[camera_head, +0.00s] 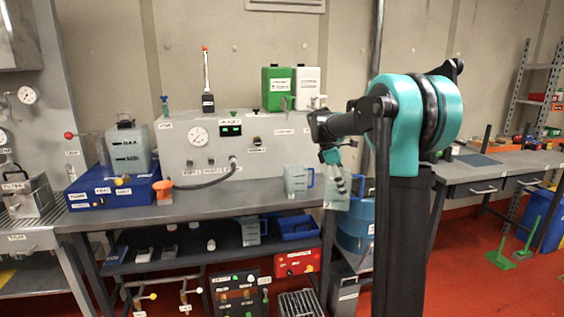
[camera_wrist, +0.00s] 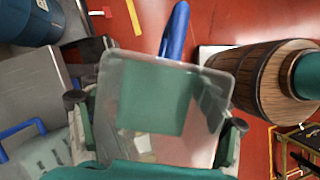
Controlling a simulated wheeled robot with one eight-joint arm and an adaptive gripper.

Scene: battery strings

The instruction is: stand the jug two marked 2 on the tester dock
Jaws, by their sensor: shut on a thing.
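A similar jug with a blue handle (camera_head: 297,181) stands on the bench. A grey console (camera_head: 262,150) with gauge and green display stands behind; its labels are too small to tell the tester dock.
A blue box (camera_head: 112,193) bears a translucent can at the bench's left. An orange cup (camera_head: 163,188) and black hose (camera_head: 208,183) are beside it. A blue drum (camera_head: 356,222) stands below my gripper. A wooden barrel (camera_wrist: 262,80) shows in the wrist view. The bench's front middle is clear.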

